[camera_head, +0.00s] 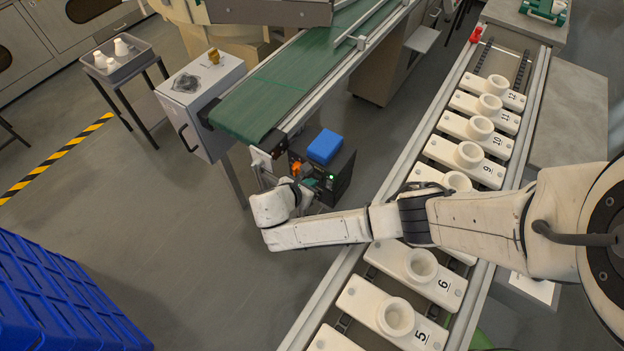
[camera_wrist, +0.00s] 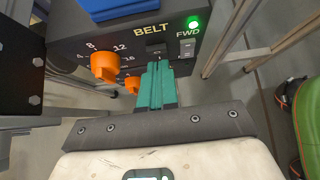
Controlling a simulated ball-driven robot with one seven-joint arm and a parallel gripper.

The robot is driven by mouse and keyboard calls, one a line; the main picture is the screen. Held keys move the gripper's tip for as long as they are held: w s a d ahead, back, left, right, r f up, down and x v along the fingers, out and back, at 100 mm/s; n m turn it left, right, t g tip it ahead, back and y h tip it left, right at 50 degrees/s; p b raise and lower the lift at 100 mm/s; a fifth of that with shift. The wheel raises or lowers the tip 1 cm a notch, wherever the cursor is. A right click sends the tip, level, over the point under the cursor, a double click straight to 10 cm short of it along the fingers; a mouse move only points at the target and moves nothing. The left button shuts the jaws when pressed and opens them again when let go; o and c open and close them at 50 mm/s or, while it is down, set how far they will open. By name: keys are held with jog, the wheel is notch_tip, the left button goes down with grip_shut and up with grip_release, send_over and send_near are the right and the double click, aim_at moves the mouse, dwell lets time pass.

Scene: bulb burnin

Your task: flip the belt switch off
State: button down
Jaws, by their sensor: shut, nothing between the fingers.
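The belt switch (camera_wrist: 156,49) is a small dark switch under the word BELT on the front of a black control box (camera_head: 342,180). Its position is too small to read. Beside it, a green lamp (camera_wrist: 193,22) is lit above the letters FWD; the lamp also shows in the head view (camera_head: 331,178). My gripper (camera_wrist: 157,66) has teal fingers that are shut and empty. Their tips are right at the switch's lower edge in the wrist view; I cannot tell whether they touch it. In the head view my wrist partly hides the box front.
An orange knob (camera_wrist: 103,66) with a numbered dial sits left of the switch, with a second orange knob (camera_wrist: 132,84) below. A blue block (camera_head: 325,146) lies on the box. The green conveyor belt (camera_head: 275,88) is behind; numbered white sockets (camera_head: 421,265) line a rail at right.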

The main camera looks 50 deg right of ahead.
jog(key=shift+d, duration=0.65)
jog(key=shift+d+r+y+p, duration=0.3)
jog(key=shift+d+r+p, duration=0.1)
jog(key=shift+p, duration=0.1)
jog(key=shift+f, duration=0.25)
jog(key=shift+r, duration=0.1)
jog(key=shift+r+p, duration=0.55)
jog(key=shift+r, duration=0.2)
jog(key=shift+a, duration=0.1)
